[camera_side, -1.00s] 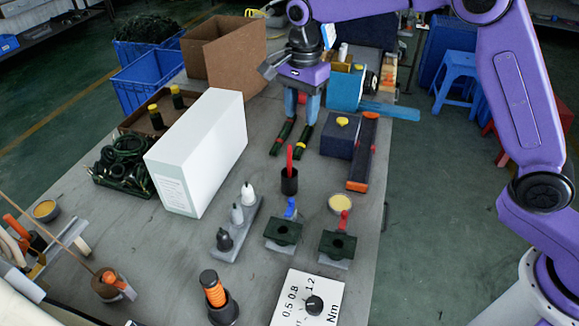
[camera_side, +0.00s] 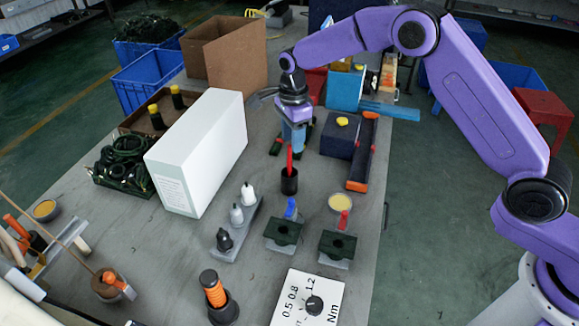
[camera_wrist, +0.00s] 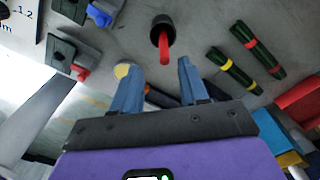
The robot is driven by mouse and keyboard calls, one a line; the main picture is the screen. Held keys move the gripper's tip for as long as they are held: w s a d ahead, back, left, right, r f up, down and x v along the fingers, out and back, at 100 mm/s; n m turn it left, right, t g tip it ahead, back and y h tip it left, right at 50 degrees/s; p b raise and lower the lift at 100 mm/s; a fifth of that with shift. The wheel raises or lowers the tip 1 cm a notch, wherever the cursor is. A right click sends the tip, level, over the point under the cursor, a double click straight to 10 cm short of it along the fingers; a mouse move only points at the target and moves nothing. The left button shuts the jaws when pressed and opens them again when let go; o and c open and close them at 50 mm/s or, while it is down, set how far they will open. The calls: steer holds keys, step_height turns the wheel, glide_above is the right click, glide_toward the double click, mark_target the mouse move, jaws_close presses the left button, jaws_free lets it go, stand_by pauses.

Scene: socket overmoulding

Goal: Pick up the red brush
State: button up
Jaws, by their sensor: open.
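The red brush (camera_side: 289,158) stands upright in a small black cup (camera_side: 289,182) in the middle of the grey table. In the wrist view its red handle (camera_wrist: 164,50) rises from the black cup (camera_wrist: 160,24), beyond the fingertips and roughly in line with the gap between them. My gripper (camera_side: 293,143) is above and just behind the brush in the side view, its blue fingers pointing down. In the wrist view the two blue fingers (camera_wrist: 158,68) are apart with nothing between them. The brush's lower end is hidden inside the cup.
A tall white box (camera_side: 205,150) stands left of the cup. A dark blue block (camera_side: 338,140) and an orange-ended tray (camera_side: 357,186) are to the right. Green bundles (camera_wrist: 231,72) lie near the gripper. Green fixtures (camera_side: 283,232) stand in front.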

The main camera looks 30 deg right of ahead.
mark_target(289, 159)
steer(key=shift+w+a+f, duration=0.1)
steer(key=shift+f, duration=1.25)
steer(key=shift+w+a+f, duration=0.15)
steer(key=shift+f, duration=1.15)
steer(key=shift+w+a+f, duration=0.1)
steer(key=shift+f, duration=1.25)
jaws_close()
